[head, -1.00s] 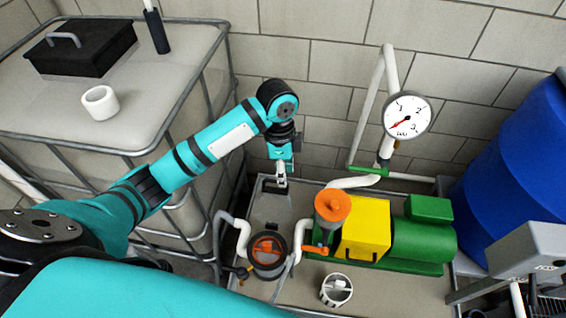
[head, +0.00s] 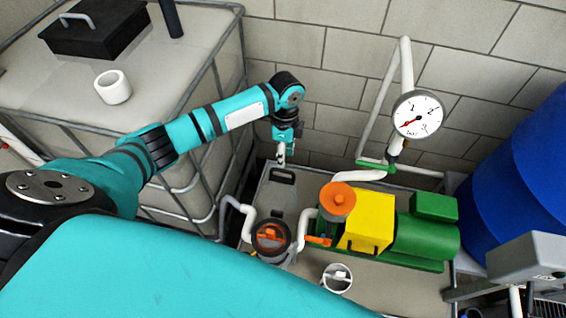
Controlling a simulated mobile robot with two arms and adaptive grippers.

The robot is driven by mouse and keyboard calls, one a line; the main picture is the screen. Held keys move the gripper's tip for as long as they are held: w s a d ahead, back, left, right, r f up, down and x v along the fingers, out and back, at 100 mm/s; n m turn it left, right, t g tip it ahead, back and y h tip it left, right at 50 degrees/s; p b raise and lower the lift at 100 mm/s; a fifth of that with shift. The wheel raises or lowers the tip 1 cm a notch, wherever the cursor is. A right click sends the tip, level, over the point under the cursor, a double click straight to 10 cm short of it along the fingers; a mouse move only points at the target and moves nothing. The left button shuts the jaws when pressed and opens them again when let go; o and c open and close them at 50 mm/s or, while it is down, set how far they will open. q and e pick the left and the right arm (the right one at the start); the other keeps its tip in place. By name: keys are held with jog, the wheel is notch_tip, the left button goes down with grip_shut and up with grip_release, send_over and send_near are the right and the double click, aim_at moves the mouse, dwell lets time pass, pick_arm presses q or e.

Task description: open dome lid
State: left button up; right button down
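A round strainer housing (head: 271,238) with a dark rim and an orange handle or knob on top sits at the front of the skid; its lid appears seated. Behind it to the right is an orange round cap (head: 338,198) with a small knob. I cannot tell for certain which one is the dome lid. My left gripper (head: 281,158) points down near the skid's back left corner, above a dark slot, away from both. It is too small to tell if its fingers are apart; nothing visible is in it. My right gripper is not in view.
The skid (head: 400,285) carries a yellow box (head: 367,220), a green pump (head: 425,238) and a white strainer basket (head: 337,278). A gauge (head: 418,114) on white pipe stands behind. A caged tank (head: 60,95) is left, a blue barrel (head: 515,170) right.

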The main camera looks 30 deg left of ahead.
pick_arm(q)
jog(key=shift+s+d+f+p, duration=0.1)
jog(key=shift+s+f+p, duration=0.05)
jog(key=shift+f, duration=1.2)
jog(key=shift+s+f+p, duration=0.15)
jog(key=shift+f, duration=1.15)
grip_shut()
